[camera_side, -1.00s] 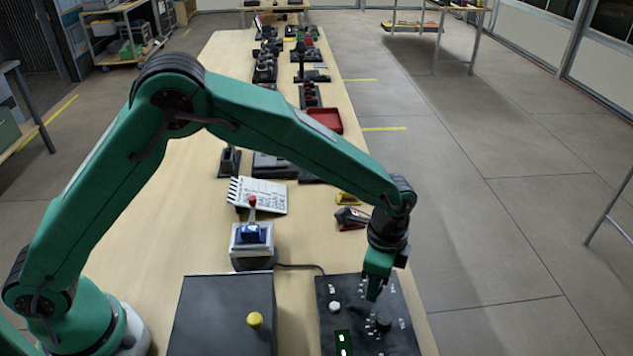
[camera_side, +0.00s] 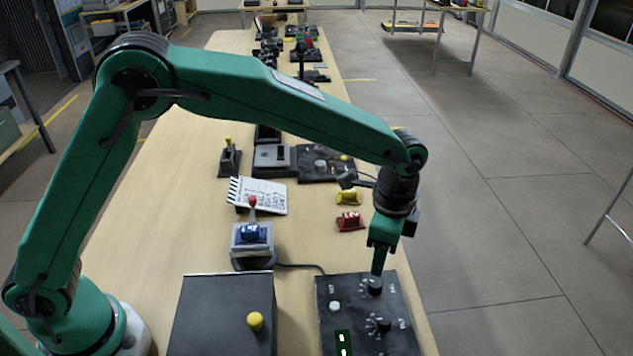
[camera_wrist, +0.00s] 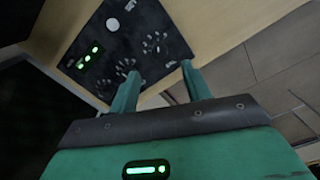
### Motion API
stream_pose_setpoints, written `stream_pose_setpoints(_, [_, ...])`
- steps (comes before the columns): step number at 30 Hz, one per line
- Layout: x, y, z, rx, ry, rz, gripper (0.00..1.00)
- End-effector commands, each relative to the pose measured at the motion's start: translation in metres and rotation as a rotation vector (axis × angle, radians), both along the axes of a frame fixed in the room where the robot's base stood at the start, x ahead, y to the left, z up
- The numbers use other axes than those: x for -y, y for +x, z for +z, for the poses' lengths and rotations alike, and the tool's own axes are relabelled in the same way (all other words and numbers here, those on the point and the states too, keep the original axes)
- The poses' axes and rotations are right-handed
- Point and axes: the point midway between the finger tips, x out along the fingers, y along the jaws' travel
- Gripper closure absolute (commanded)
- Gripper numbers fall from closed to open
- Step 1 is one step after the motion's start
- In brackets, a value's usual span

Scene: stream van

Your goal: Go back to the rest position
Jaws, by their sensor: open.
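My green arm reaches across the wooden table from the left. My gripper (camera_side: 379,262) points down above the dark control panel (camera_side: 330,315), close to the panel's upper knob (camera_side: 373,287); whether it touches cannot be told in the side view. In the wrist view my gripper (camera_wrist: 158,88) shows two green fingers set apart with nothing between them. The panel (camera_wrist: 95,40) lies beyond the fingertips, with a round white button (camera_wrist: 113,24), green lights and knobs with white marks around them.
A dark box (camera_side: 215,315) with a yellow knob (camera_side: 255,321) stands left of the panel. Open floor lies right of the table.

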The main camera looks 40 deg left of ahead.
Motion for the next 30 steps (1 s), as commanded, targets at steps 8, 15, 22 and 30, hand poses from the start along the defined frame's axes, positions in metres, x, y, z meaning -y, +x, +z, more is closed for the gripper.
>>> stream_pose_setpoints(8, [-0.003, 0.000, 0.003, 0.004, -0.003, 0.008, 0.52])
stream_pose_setpoints(15, [-0.026, -0.001, 0.028, 0.034, -0.021, 0.084, 0.52])
stream_pose_setpoints(22, [-0.070, -0.010, 0.068, 0.086, -0.053, 0.227, 0.52])
stream_pose_setpoints(30, [-0.124, -0.032, 0.108, 0.153, -0.095, 0.411, 0.52])
